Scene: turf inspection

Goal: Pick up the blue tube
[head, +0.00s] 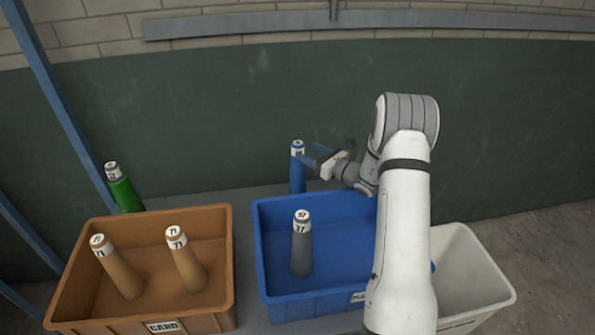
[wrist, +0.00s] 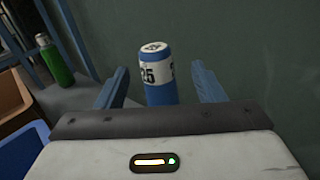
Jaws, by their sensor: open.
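The blue tube (head: 298,172) stands upright behind the blue crate in the head view, with a white label and a pale cap at its top. In the wrist view the blue tube (wrist: 160,75) shows the number 25 and stands between my two blue fingers. My gripper (head: 312,155) is open beside the tube's upper part, coming from the right. In the wrist view my gripper (wrist: 162,85) has one finger on each side of the tube, with a gap visible on both sides. The tube's lower part is hidden by the crate and my gripper body.
A blue crate (head: 330,304) holds a grey tube (head: 302,245). A brown crate (head: 222,262) holds two brown tubes (head: 118,268). A green tube (head: 124,192) stands behind it at the left. A white bin (head: 478,262) is at the right. A dark green wall (head: 220,130) rises behind.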

